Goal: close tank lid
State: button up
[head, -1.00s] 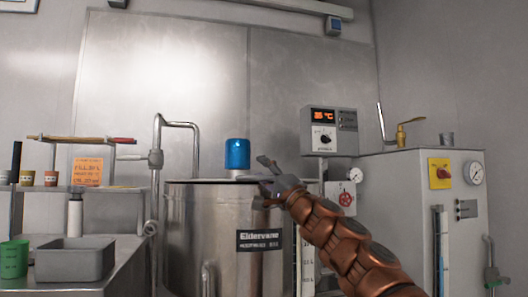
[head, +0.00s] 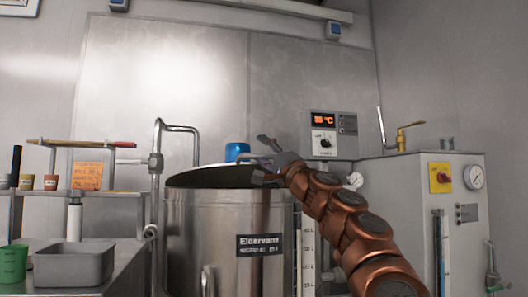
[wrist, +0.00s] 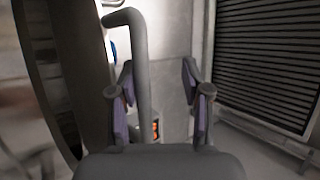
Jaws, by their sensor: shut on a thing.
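The steel tank (head: 228,235) stands in the middle of the head view, with a dark label on its front. Its lid (head: 212,176) is partly raised and tilted, showing a dark underside. My gripper (head: 270,150) is at the lid's right edge. The bar appears closer to the left finger. Where the handle joins the lid is not clear.
A bent pipe (head: 158,165) rises left of the tank. A control box (head: 332,135) and a white cabinet (head: 415,215) stand right. A bench with a grey tray (head: 74,265) is at left.

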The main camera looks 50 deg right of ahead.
jog(key=shift+s, duration=0.15)
jog(key=shift+s+d+f, duration=0.15)
jog(key=shift+s+f, duration=0.35)
jog(key=shift+f, duration=0.05)
jog(key=shift+s+f, duration=0.25)
jog(key=shift+f, duration=0.4)
jog(key=s+f, duration=0.2)
jog(key=f, duration=0.1)
jog(key=s+f, duration=0.1)
jog(key=f, duration=0.1)
jog(key=shift+d, duration=0.3)
jog(key=shift+c, duration=0.3)
